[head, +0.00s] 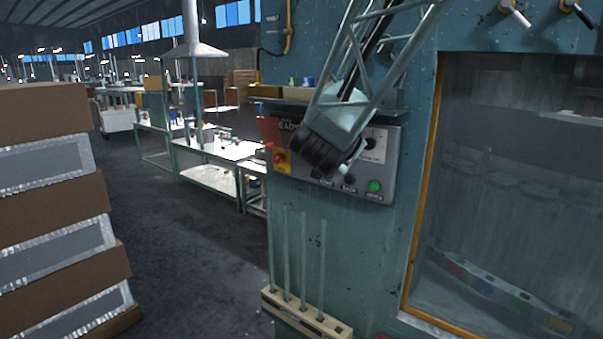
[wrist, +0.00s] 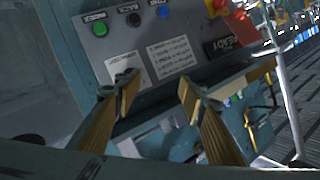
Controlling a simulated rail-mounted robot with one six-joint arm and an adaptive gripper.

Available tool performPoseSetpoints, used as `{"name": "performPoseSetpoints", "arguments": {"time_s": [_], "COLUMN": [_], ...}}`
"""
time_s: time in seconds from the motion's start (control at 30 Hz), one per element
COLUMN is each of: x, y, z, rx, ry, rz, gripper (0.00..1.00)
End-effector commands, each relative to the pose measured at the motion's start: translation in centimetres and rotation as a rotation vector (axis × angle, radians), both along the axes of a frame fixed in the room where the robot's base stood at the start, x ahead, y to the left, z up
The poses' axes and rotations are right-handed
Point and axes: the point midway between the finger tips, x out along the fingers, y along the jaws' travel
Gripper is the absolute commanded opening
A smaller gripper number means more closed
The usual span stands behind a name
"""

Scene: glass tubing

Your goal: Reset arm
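My gripper (head: 347,172) hangs at the end of my arm in front of the grey control panel (head: 385,170) on the teal machine. In the wrist view my gripper (wrist: 157,86) has its two tan fingers well apart, with nothing between them. The panel (wrist: 190,45) shows behind the fingers, with a green button (wrist: 99,30), a black knob (wrist: 133,19), a blue button (wrist: 163,12) and a READY sign (wrist: 228,40). My arm covers part of the panel in the head view. Whether the fingers touch the panel cannot be told.
Thin glass tubes (head: 303,255) stand upright in a wooden rack (head: 333,329) below the panel. A glazed window with an orange frame (head: 422,190) is at the right. Stacked boxes (head: 55,220) stand at the left. Worktables (head: 210,175) lie beyond, with bare floor (head: 185,260) between.

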Motion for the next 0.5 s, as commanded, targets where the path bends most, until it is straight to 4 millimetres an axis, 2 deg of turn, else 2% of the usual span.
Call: {"name": "performPoseSetpoints", "arguments": {"time_s": [0.27,0.5], "x": [-3.5,-7.5], "y": [0.8,1.5], "z": [0.8,0.8], "rx": [0.005,-0.007], "ry": [0.076,0.151], "rz": [0.131,0.238], "gripper": [0.37,0.37]}}
